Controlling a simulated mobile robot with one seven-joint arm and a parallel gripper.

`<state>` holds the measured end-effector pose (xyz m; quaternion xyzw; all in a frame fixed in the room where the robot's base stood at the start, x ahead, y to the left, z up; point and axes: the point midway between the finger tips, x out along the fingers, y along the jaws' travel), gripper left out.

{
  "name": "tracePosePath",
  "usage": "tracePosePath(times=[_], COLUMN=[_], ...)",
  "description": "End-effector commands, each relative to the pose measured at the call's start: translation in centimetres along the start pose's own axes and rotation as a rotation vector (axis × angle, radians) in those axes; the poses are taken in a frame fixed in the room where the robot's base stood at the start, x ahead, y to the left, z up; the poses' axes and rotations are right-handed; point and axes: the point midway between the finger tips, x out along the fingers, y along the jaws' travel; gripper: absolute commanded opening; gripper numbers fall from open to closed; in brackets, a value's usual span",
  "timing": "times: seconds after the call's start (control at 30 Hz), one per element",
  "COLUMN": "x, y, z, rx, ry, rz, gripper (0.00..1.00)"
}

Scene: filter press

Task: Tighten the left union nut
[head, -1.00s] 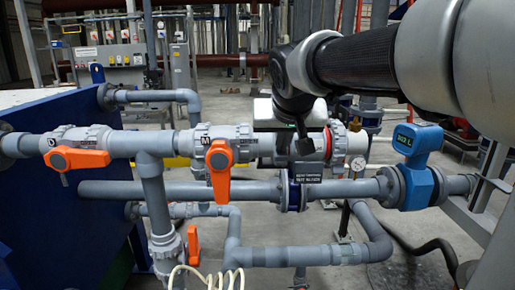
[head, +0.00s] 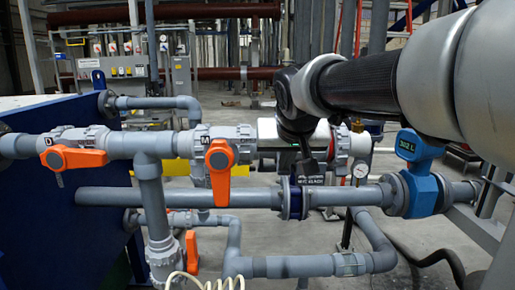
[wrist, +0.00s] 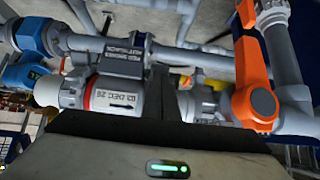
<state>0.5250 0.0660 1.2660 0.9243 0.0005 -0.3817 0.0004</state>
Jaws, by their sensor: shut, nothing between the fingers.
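My gripper (head: 304,158) hangs in front of the upper grey pipe line in the head view, right of the valve marked M. In the wrist view my gripper (wrist: 165,95) is shut, with nothing between the fingers. A ribbed grey nut, apparently the left union nut (wrist: 200,106), lies right beside the fingers, partly hidden by the gripper body; I cannot tell whether they touch. On the other side sits a white cylinder (wrist: 118,99) with a red ring and a printed date. Another ribbed grey nut (wrist: 71,93) is at its far end.
The M valve's orange handle (head: 220,165) hangs just left of my gripper, close in the wrist view too.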

Motion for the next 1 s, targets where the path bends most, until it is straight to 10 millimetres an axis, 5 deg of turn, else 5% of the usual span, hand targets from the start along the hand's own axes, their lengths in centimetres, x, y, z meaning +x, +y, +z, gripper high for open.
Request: tracePosePath(times=[0.7,1.0], x=[3.9,4.1], y=[0.6,0.8], z=[1.6,1.7], rx=[0.001,0.003], ry=[-0.009,-0.011], rz=[0.004,0.006], gripper=[0.00,0.00])
